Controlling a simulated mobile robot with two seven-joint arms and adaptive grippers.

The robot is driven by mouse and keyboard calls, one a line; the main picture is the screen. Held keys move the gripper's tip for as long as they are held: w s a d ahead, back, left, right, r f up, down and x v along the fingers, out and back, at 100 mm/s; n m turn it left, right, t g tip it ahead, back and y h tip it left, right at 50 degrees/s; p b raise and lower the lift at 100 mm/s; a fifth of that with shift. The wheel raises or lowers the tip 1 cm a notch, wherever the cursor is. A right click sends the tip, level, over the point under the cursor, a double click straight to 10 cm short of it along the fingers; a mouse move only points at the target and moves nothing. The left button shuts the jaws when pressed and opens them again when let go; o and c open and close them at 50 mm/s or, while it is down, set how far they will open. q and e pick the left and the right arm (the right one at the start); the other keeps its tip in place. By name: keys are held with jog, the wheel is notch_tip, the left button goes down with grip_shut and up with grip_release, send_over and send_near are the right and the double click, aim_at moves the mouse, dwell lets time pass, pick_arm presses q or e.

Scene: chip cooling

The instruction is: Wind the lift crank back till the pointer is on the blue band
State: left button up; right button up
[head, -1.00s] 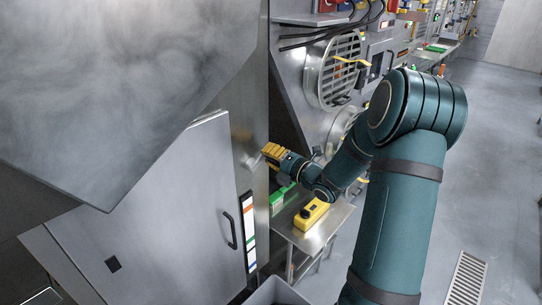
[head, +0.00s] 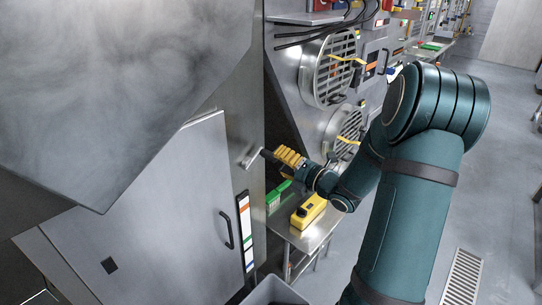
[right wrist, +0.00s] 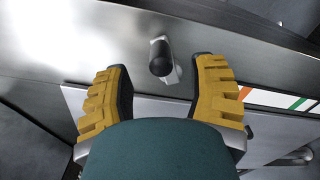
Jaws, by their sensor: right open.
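The lift crank (head: 250,158) is a metal arm on the side of the grey cabinet, with a dark grip (head: 267,154) pointing to the right. In the right wrist view its black grip (right wrist: 160,58) faces the camera. My right gripper (head: 280,154), with yellow fingers, is open at the end of this grip. In the wrist view the fingers stand apart on either side of the grip, with gaps. The white scale strip (head: 243,222) has orange, green and blue bands; the blue band (head: 249,266) is near its bottom. I cannot make out the pointer. My left gripper is out of view.
A metal side table (head: 312,235) holds a yellow box with a black knob (head: 309,210) and a green brush (head: 278,195), below my right forearm. A grey bin (head: 275,291) stands at the bottom. A cabinet door handle (head: 227,230) sticks out left of the scale.

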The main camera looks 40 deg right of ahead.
jog(key=s, duration=0.6)
jog(key=shift+d, duration=0.25)
